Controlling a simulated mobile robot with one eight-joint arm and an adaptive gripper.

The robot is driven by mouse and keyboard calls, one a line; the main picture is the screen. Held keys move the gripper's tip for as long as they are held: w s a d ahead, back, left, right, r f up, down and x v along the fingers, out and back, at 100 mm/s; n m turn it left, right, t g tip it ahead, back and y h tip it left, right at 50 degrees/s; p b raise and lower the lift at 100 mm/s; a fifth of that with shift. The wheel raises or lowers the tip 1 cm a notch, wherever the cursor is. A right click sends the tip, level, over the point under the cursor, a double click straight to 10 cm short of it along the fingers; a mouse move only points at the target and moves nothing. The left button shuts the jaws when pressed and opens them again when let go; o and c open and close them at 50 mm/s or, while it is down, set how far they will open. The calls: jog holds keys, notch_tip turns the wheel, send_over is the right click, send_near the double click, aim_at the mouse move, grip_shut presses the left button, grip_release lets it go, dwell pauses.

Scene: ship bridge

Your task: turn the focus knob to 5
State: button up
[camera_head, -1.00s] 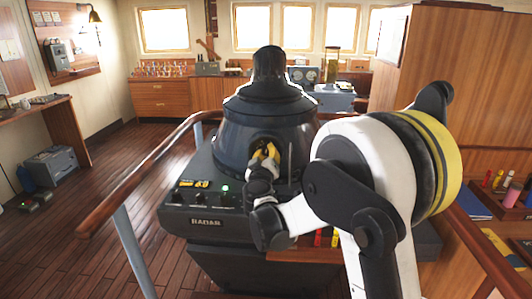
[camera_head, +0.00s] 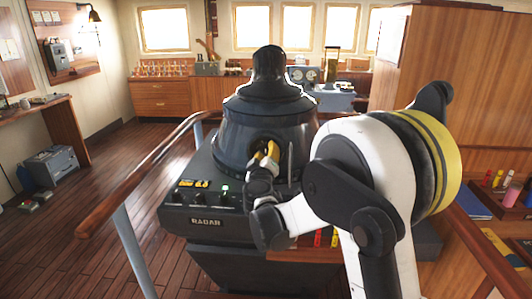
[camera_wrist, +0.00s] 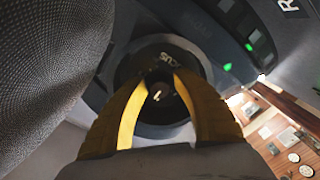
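The focus knob (camera_wrist: 158,97) is a small black knob with a pale mark, on a round dark dial in the wrist view. Part of its label, ending in "CUS", shows above it; the scale numbers cannot be read. The two yellow fingers of my gripper (camera_wrist: 162,86) are on either side of the knob and close against it. In the head view my gripper (camera_head: 267,150) reaches into the round recess on the front of the black radar housing (camera_head: 230,140), and the knob is hidden behind the fingers.
The radar panel (camera_head: 206,222) has several small knobs and a lit green lamp (camera_wrist: 249,47), left of my gripper in the head view. A wooden handrail (camera_head: 140,180) curves around the radar. Open floor lies to the left. Shelves with coloured items stand at the right.

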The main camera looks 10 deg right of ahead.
jog(key=shift+o, duration=0.5)
jog(key=v, duration=1.2)
jog(key=shift+s, duration=0.1)
